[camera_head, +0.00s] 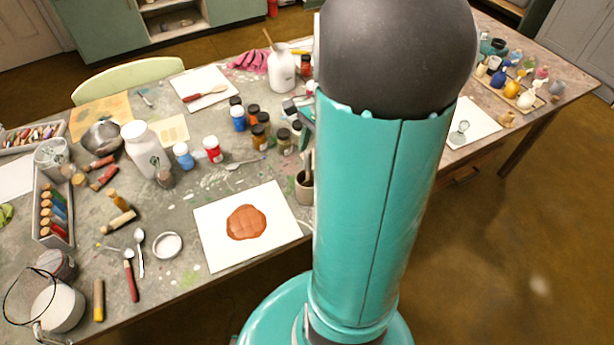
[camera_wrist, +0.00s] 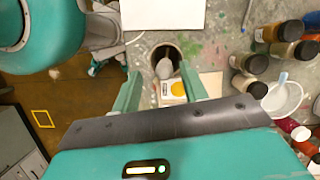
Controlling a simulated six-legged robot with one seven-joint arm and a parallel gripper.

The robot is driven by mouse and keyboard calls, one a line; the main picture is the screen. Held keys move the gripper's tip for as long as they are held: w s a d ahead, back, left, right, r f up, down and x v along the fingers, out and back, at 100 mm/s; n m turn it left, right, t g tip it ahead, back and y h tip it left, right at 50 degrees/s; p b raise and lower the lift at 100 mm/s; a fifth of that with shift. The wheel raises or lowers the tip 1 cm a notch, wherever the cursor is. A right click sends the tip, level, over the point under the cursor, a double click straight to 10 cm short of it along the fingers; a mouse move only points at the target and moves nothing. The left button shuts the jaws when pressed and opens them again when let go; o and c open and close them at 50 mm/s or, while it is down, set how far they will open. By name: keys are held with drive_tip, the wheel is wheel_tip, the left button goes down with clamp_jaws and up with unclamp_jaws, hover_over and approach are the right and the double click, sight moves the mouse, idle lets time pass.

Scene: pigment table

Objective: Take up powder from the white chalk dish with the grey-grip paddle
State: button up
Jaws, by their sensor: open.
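My gripper (camera_wrist: 160,88) is open in the wrist view, its two green fingers apart above the table, with nothing held between them. Between and just beyond the fingertips is a round dark-mouthed pot (camera_wrist: 178,50). A grey rounded thing (camera_wrist: 163,68) rises from it, apparently the grip of the grey-grip paddle; its lower part is hidden in the pot. In the head view the brown pot (camera_head: 305,190) stands beside my arm with a stick-like handle rising from it. A small round white dish (camera_head: 167,245), apparently the chalk dish, lies left of the white sheet.
A white sheet with a red-brown powder patch (camera_head: 246,222) lies between dish and pot. Several jars (camera_head: 260,137) stand behind the pot. In the wrist view, jars (camera_wrist: 285,30) and a white bowl (camera_wrist: 282,100) stand right of my gripper. Spoons (camera_head: 130,275) lie near the dish.

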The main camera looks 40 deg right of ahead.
sight(305, 168)
drive_tip(key=x, duration=0.5)
drive_tip(key=shift+w+d+f, duration=0.1)
drive_tip(key=shift+w+f, duration=0.05)
drive_tip(key=shift+w, duration=0.1)
drive_tip(key=shift+c, duration=0.4)
clamp_jaws()
